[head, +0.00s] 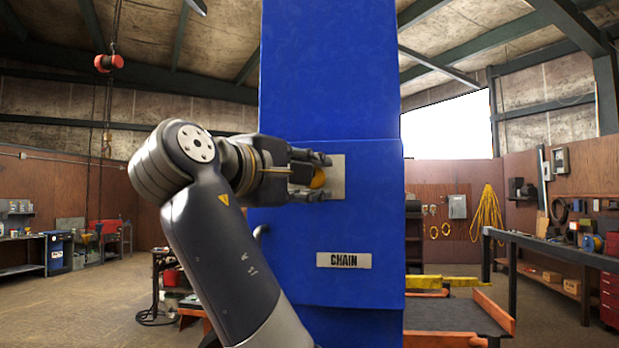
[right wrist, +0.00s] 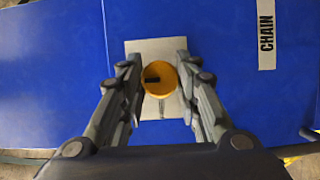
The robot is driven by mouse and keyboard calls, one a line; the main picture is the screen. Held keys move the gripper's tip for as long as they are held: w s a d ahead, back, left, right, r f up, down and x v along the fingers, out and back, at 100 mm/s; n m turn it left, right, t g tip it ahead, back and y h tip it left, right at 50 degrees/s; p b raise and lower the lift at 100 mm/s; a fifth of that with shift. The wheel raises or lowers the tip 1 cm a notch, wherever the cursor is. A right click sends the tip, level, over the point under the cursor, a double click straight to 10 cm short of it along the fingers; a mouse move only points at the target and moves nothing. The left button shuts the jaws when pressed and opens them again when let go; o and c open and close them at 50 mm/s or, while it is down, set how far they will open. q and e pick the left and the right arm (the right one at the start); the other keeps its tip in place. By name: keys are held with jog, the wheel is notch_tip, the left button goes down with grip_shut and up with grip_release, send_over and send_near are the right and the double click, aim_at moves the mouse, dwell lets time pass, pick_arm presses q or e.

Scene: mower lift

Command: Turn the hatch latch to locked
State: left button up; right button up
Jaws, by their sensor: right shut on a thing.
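The hatch latch, a round yellow knob (head: 318,178) on a pale square plate (head: 338,176), sits on the blue hatch (head: 370,225) of a tall blue column (head: 330,70). In the right wrist view the knob (right wrist: 160,86) shows a short dark mark on its left half, and a short dark line runs on the plate below it. My right gripper (head: 322,177) reaches in from the left and is shut on the knob, one finger on each side. It also shows in the right wrist view (right wrist: 157,74). My left gripper is not in view.
A lift platform (head: 450,317) stands behind at the right, near a dark workbench (head: 540,248). Open floor lies to the left.

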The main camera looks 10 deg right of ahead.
jog(key=shift+f, duration=0.1)
jog(key=o, duration=1.1)
jog(key=shift+c, duration=0.2)
